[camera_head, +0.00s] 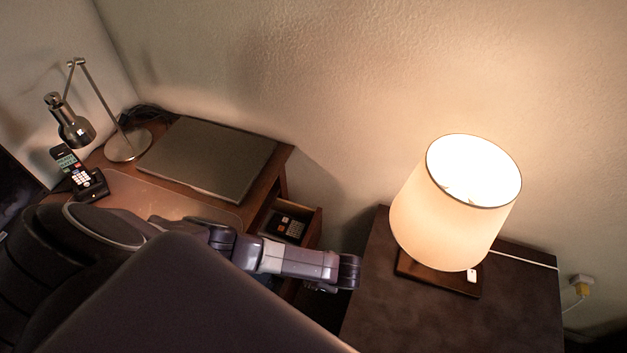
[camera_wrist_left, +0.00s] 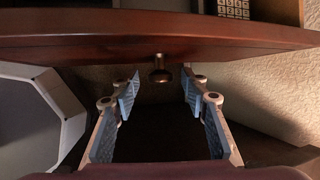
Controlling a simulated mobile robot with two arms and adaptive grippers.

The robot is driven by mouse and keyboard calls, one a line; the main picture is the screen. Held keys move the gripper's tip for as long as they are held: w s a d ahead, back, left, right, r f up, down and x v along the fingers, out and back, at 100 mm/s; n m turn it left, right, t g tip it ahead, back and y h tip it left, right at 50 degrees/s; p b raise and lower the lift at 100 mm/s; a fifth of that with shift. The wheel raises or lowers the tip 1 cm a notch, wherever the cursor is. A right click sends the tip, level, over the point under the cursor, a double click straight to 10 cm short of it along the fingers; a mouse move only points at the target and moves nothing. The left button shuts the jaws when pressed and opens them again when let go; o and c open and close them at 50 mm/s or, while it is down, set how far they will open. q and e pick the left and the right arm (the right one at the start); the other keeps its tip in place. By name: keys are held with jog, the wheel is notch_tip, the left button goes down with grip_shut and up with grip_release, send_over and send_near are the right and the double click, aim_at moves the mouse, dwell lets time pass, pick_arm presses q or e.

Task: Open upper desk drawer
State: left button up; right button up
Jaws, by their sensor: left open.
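The upper desk drawer (camera_head: 316,225) stands partly open at the right end of the wooden desk, with a dark keypad device (camera_head: 291,226) inside. In the left wrist view, the reddish-brown drawer front (camera_wrist_left: 90,42) crosses the top, with a round metal knob (camera_wrist_left: 160,74) at its middle. My left gripper (camera_wrist_left: 160,86) is open, its blue-padded fingers either side of the knob, which sits near the fingertips; I see no clear contact. In the head view the left gripper (camera_head: 347,272) is right of the drawer, partly hiding the drawer's front. My right gripper is not in view.
A closed laptop-like slab (camera_head: 208,158), a desk lamp (camera_head: 126,144) and a phone (camera_head: 84,178) are on the desk. A lit lamp (camera_head: 440,215) stands on a dark side table (camera_head: 400,320) close right of the gripper. A pale-rimmed angular object (camera_wrist_left: 72,118) is at left.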

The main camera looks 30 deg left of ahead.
pick_arm(q)
grip_shut()
jog(key=w+d, duration=0.1)
jog(key=d, duration=0.6)
jog(key=shift+w, duration=0.35)
jog(key=shift+a, duration=0.1)
grip_release()
jog(key=v, duration=1.2)
jog(key=shift+b, duration=0.3)
